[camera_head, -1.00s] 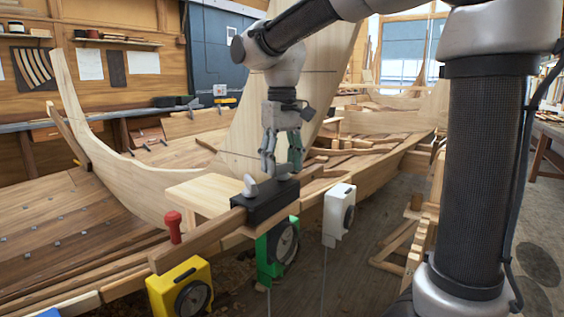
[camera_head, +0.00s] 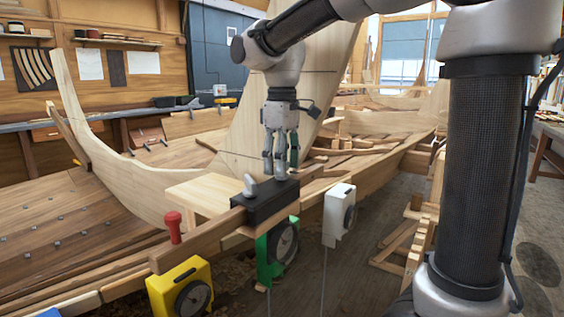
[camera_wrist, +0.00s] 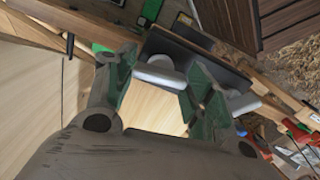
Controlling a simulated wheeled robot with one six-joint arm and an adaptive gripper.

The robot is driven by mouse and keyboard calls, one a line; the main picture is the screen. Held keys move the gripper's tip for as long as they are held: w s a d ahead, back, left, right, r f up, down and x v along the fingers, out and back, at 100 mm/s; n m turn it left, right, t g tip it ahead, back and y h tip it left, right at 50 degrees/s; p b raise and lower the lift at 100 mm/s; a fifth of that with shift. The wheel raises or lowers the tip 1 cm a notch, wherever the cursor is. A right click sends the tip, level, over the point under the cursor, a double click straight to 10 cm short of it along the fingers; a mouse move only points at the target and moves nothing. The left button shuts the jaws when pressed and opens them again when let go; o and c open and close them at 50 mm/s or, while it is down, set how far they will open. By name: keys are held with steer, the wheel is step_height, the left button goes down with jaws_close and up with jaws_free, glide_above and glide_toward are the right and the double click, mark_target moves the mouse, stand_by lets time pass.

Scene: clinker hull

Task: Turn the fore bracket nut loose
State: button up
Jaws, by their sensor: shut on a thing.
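A black bracket block (camera_head: 268,208) sits on the boat's top plank, and it also shows in the wrist view (camera_wrist: 210,62). A grey winged nut (camera_head: 250,186) stands on its left end, outside my fingers. My gripper (camera_head: 281,172) points down at the block's right end. It is shut on a second grey nut (camera_wrist: 160,76), which shows between the fingers in the wrist view and is mostly hidden by them in the head view. The frames do not label which nut is the fore one.
A yellow box (camera_head: 180,289), a green box (camera_head: 272,254) and a white box (camera_head: 338,214) with dials hang along the plank. A red-knobbed peg (camera_head: 173,226) stands to the left. A pale board (camera_head: 205,192) lies beside the block.

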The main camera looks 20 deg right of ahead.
stand_by(0.3)
steer(key=o, duration=1)
steer(key=shift+r, duration=0.1)
step_height(320, 180, up, 12)
steer(key=shift+c, duration=0.2)
